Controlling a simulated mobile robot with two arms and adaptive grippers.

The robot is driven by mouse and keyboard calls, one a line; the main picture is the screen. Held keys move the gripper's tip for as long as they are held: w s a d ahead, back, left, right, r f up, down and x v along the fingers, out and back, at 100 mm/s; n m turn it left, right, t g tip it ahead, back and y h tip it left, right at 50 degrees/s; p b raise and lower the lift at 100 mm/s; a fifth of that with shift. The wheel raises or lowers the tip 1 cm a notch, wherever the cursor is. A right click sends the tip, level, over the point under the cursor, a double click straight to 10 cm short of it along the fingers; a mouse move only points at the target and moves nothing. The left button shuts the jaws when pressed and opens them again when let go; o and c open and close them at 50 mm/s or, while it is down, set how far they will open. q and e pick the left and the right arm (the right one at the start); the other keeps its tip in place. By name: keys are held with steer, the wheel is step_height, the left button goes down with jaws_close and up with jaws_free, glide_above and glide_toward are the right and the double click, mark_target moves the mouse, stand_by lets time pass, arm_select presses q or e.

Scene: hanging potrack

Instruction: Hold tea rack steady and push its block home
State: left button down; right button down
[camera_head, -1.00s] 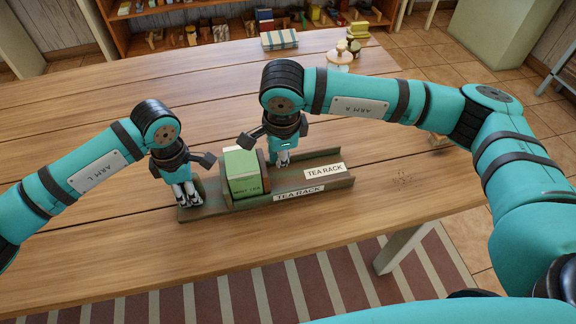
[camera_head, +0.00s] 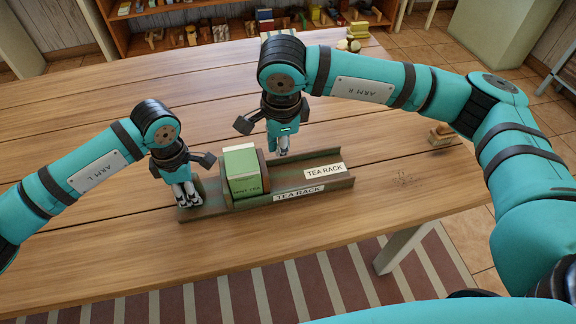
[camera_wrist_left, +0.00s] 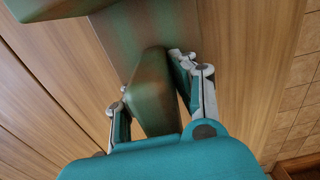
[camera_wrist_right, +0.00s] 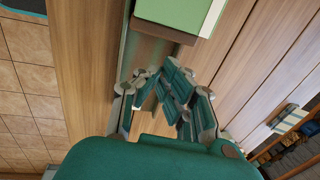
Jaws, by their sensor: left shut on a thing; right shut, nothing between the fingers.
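The tea rack (camera_head: 318,186) is a long greenish-brown wooden tray with TEA RACK labels, lying on the table. A green block (camera_head: 243,171) with a lettered front stands upright in its left half, with brown wood showing beside it. My left gripper (camera_head: 187,198) is shut on the rack's left end piece, which shows between its fingers in the left wrist view (camera_wrist_left: 153,88). My right gripper (camera_head: 282,154) is shut and empty, just right of the block near the rack's back edge. The right wrist view shows its closed fingers (camera_wrist_right: 160,85) apart from the block (camera_wrist_right: 185,14).
The wooden table (camera_head: 90,130) is mostly clear around the rack. A small brown object (camera_head: 440,135) lies at the right, and a few items (camera_head: 350,45) stand at the back edge. A shelf (camera_head: 225,25) with goods is beyond the table.

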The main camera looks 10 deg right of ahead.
arm_select(q)
steer(key=shift+s+f, duration=0.2)
steer(key=shift+f, duration=0.1)
steer(key=shift+a, duration=0.1)
arm_select(e)
steer(key=d+r, duration=0.2)
steer(key=r, duration=0.1)
steer(key=d+r, duration=0.1)
steer(key=r, duration=0.1)
stand_by(0.8)
arm_select(q)
steer(key=c, duration=1)
jaws_free()
steer(key=shift+w, duration=0.15)
steer(key=shift+r, duration=0.15)
arm_select(e)
steer(key=shift+f, duration=0.1)
arm_select(q)
step_height(320, 180, up, 12)
